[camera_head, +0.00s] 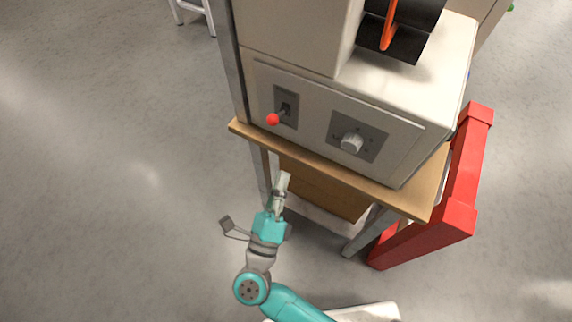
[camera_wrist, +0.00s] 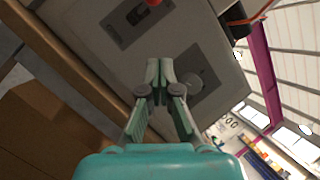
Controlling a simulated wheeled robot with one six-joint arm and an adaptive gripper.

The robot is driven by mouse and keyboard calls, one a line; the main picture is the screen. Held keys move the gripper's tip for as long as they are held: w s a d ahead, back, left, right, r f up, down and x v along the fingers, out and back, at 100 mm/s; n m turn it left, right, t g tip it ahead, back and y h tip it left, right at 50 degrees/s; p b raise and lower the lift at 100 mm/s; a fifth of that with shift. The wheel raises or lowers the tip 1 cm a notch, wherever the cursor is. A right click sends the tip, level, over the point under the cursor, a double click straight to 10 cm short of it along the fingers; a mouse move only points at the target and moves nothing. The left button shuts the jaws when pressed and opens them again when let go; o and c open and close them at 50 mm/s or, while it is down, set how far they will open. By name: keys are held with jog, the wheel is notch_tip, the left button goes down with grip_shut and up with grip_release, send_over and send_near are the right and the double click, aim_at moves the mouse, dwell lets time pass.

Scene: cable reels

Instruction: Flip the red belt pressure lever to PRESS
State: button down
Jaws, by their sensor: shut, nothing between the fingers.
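The lever has a red ball tip (camera_head: 273,119) and stands on a dark plate (camera_head: 286,106) at the left of the machine's front panel. In the wrist view the red tip (camera_wrist: 154,2) is cut off by the top edge, above its plate (camera_wrist: 137,18). Any lettering by the lever is too small to read. My gripper (camera_head: 283,178) is shut and empty, in front of the machine and apart from the lever. In the wrist view its closed fingertips (camera_wrist: 158,66) appear below the lever plate and left of the knob.
A pale knob (camera_head: 351,142) on a grey plate sits to the lever's right. The machine stands on a wooden table (camera_head: 330,169) whose front edge juts out below the panel. A red frame (camera_head: 464,190) stands at the right. Open floor lies to the left.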

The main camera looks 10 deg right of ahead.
jog(key=shift+s+a, duration=0.35)
jog(key=shift+s, duration=0.35)
jog(key=shift+s+a, duration=0.3)
jog(key=shift+s, duration=0.4)
jog(key=s+d+r+n+t+y, duration=0.2)
jog(key=s+d+n+t+y, duration=0.35)
jog(key=d+n, duration=0.8)
jog(key=s+d+f+n+g+y, duration=0.1)
jog(key=s+d+f+n+g, duration=0.1)
jog(key=s+n+g, duration=0.3)
jog(key=s+d+f+n+g+y, duration=0.2)
jog(key=s+f+n+g, duration=0.2)
jog(key=s+n, duration=0.6)
jog(key=s+g, duration=0.2)
jog(key=s, duration=0.1)
